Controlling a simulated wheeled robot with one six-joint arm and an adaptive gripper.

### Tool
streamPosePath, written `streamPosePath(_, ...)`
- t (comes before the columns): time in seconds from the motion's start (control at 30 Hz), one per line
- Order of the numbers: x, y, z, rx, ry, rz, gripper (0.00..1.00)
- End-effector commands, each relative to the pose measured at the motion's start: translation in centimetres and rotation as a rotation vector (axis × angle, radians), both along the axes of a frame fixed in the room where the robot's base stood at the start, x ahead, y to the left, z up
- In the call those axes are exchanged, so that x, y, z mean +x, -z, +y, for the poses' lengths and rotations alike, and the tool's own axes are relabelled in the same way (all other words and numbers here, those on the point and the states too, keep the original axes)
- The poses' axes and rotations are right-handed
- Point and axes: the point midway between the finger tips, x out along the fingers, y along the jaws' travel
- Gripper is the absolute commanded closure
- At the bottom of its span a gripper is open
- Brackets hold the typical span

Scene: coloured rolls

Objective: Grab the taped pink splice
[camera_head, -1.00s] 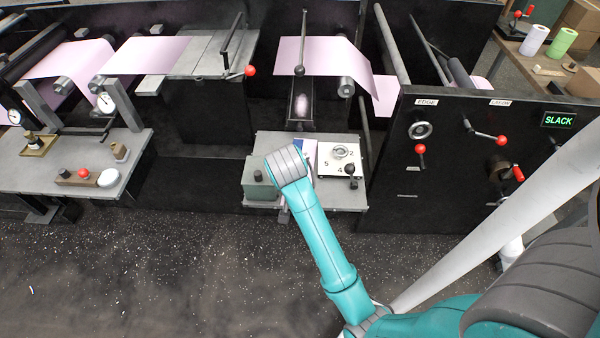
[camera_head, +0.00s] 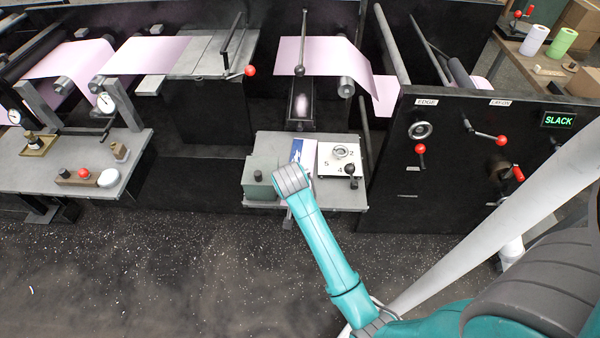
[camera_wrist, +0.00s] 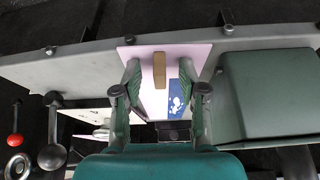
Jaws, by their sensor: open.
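In the wrist view the pink splice (camera_wrist: 199,49) is a flat pink piece with a tan strip of tape (camera_wrist: 159,70) across its middle. It lies at the edge of a grey bench top. My gripper (camera_wrist: 160,78) is open, with one finger on each side of the pink piece and the tape between them. I cannot tell whether the fingers touch it. A blue and white card (camera_wrist: 178,97) shows beside the tape, and in the head view (camera_head: 297,150). In the head view my wrist hides most of the splice and the fingers.
A grey-green box (camera_wrist: 268,90) stands close to the right of my gripper in the wrist view. A white numbered plate (camera_head: 330,165) with a black-knobbed lever (camera_head: 351,170) is on the other side. Pink web (camera_head: 325,55) runs through the machine behind. Floor in front is clear.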

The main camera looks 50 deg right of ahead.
Motion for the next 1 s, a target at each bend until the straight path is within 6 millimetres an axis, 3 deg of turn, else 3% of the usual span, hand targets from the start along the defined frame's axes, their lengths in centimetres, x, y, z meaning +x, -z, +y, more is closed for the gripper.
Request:
streamPosePath(0.07, 0.0, 0.0, 0.0, 0.000, 0.000, 0.000, 0.58)
streamPosePath(0.1, 0.0, 0.0, 0.0, 0.000, 0.000, 0.000, 0.63)
streamPosePath(0.23, 0.0, 0.0, 0.0, 0.000, 0.000, 0.000, 0.96)
streamPosePath(0.27, 0.0, 0.0, 0.0, 0.000, 0.000, 0.000, 1.00)
streamPosePath(0.67, 0.0, -0.1, 0.0, 0.000, 0.000, 0.000, 1.00)
streamPosePath(0.9, 0.1, -1.8, 0.0, -0.001, 0.001, -0.002, 1.00)
streamPosePath(1.0, -0.9, -1.5, 1.4, 0.000, -0.003, 0.002, 1.00)
